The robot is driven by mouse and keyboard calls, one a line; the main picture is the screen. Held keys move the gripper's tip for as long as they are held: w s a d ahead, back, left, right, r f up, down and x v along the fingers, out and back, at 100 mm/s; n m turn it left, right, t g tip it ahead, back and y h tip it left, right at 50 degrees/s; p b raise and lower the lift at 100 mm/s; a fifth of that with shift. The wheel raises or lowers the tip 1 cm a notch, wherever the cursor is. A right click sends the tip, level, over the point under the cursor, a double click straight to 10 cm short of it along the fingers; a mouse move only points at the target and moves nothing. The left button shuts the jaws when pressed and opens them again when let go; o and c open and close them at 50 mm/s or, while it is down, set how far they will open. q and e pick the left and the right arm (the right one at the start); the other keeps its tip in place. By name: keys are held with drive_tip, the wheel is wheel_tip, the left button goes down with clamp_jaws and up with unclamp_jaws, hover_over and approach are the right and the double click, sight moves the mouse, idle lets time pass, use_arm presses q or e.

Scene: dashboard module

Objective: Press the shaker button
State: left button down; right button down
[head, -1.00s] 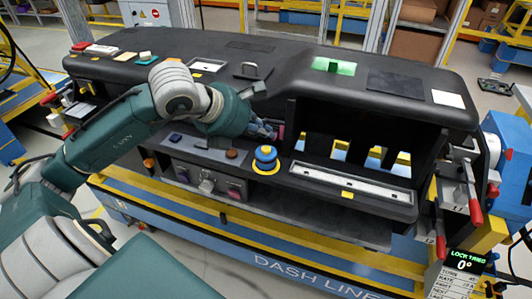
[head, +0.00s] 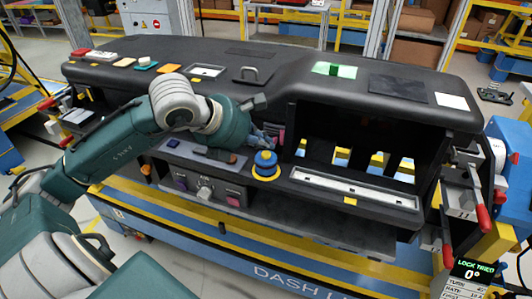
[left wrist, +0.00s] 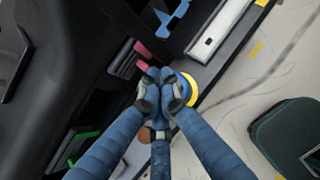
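No label reading shaker shows, so I cannot tell which control is the shaker button. A blue round knob on a yellow ring (head: 265,159) stands on the dashboard's front ledge. In the left wrist view its yellow ring (left wrist: 187,86) shows just right of my fingertips, which hide most of the knob. A brown round control (head: 233,158) sits left of the knob; it also shows partly between the fingers in the left wrist view (left wrist: 144,135). My left gripper (head: 265,140) is just behind and above the blue knob. In the left wrist view its blue fingers (left wrist: 161,88) are together and hold nothing visible. My right gripper is out of view.
The black dashboard (head: 290,62) overhangs the ledge. Pink pieces (left wrist: 142,50) stand beside the fingertips in the recess. A lower panel (head: 205,190) carries several controls. Red-handled clamps (head: 482,218) and a sign reading LOCK TRIED (head: 474,270) are at the right.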

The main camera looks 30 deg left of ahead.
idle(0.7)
use_arm(q)
drive_tip(key=shift+f, duration=0.1)
drive_tip(key=shift+f+b, duration=0.4)
drive_tip(key=shift+b, duration=0.4)
drive_tip(key=shift+f, duration=0.1)
drive_tip(key=shift+f+b, duration=0.25)
drive_tip(key=shift+b, duration=0.3)
drive_tip(key=shift+r, duration=0.1)
idle(0.5)
drive_tip(key=shift+r+p, duration=0.4)
drive_tip(key=shift+r, duration=0.3)
